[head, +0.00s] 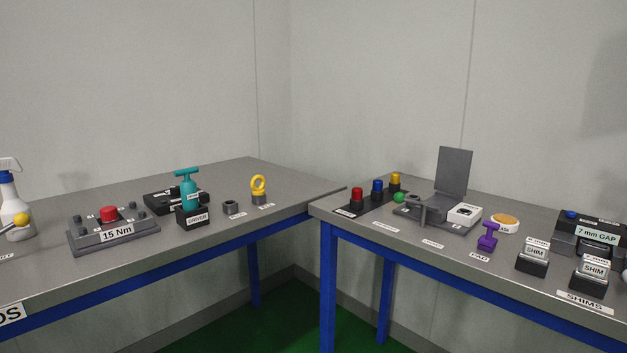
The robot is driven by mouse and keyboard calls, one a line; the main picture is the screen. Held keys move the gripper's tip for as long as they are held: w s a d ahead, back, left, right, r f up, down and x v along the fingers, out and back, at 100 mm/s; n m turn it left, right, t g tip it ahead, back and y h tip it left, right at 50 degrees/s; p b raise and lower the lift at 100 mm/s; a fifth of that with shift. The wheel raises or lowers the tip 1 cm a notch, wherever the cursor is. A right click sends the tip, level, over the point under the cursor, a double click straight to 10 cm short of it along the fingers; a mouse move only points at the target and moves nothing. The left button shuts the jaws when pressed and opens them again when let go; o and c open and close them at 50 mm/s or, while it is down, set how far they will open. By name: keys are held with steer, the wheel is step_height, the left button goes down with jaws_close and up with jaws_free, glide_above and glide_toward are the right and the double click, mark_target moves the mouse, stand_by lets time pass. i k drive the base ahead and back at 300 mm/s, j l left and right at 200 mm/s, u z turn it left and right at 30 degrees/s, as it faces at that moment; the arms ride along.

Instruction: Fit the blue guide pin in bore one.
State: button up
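A blue-topped pin (377,186) stands upright in a dark rack (347,212) on the right table, between a red-topped pin (357,195) and a yellow-topped pin (395,180). It appears to be the blue guide pin. A grey fixture with an upright plate (455,170) and a flat base stands just right of the rack. No bore marked one can be made out; the labels are too small to read. My gripper is not in view.
A green ball (399,197), purple-handled tool (487,237), shim blocks (532,257) and 7 mm gap block (597,232) occupy the right table (390,250). The left table (130,270) holds a 15 Nm box (115,235), teal driver (187,188) and yellow ring (258,186).

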mark_target(378, 184)
steer(key=i+l+u, duration=0.2)
steer(key=i, duration=0.35)
steer(key=i+l+u, duration=0.15)
steer(key=i+l, duration=0.3)
steer(key=i, duration=0.05)
